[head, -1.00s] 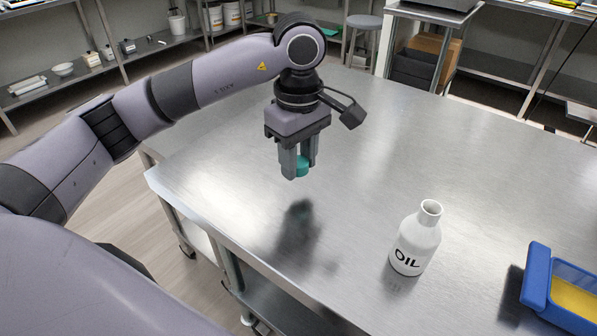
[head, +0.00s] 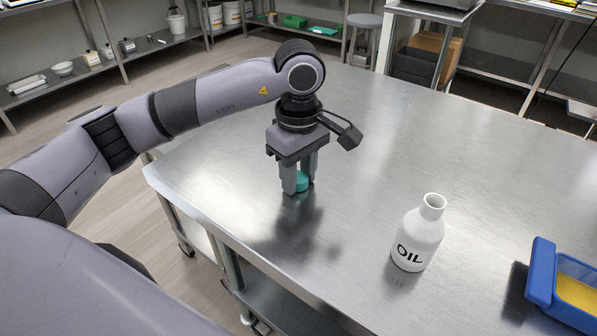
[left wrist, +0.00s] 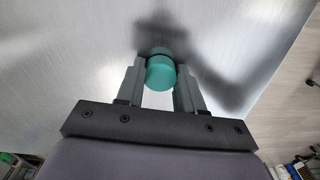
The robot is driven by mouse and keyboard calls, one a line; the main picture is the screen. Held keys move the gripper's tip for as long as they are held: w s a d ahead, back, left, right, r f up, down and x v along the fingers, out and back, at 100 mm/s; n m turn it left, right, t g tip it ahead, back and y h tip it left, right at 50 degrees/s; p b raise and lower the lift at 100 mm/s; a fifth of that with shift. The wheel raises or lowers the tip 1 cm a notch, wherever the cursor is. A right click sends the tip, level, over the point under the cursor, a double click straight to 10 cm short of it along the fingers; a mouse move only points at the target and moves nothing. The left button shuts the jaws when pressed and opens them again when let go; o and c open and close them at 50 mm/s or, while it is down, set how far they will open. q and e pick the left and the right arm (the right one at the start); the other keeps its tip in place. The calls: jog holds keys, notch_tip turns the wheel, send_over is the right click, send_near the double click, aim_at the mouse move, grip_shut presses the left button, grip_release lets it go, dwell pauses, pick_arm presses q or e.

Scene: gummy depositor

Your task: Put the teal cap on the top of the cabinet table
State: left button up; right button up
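The teal cap (head: 302,182) is between the fingers of my left gripper (head: 299,185), low over the steel table (head: 375,140). The left wrist view also shows the cap (left wrist: 160,72) between both fingertips of that gripper (left wrist: 160,75), which is shut on it. A dark shadow and reflection lie close below the fingertips. I cannot tell whether the cap touches the tabletop. My right gripper is not in view.
A white bottle marked OIL (head: 417,235) stands uncapped and upright to the right of the gripper. A blue container with a yellow inside (head: 541,273) is at the right edge. The tabletop around the gripper is clear.

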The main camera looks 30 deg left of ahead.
aim_at(299, 177)
pick_arm(q)
jog(key=o, duration=0.4)
jog(key=shift+c, duration=0.2)
jog(key=shift+r, duration=0.15)
jog(key=shift+r+p, duration=0.3)
jog(key=shift+p, duration=0.15)
notch_tip(299, 177, up, 12)
jog(key=p, duration=0.1)
jog(key=shift+r, duration=0.2)
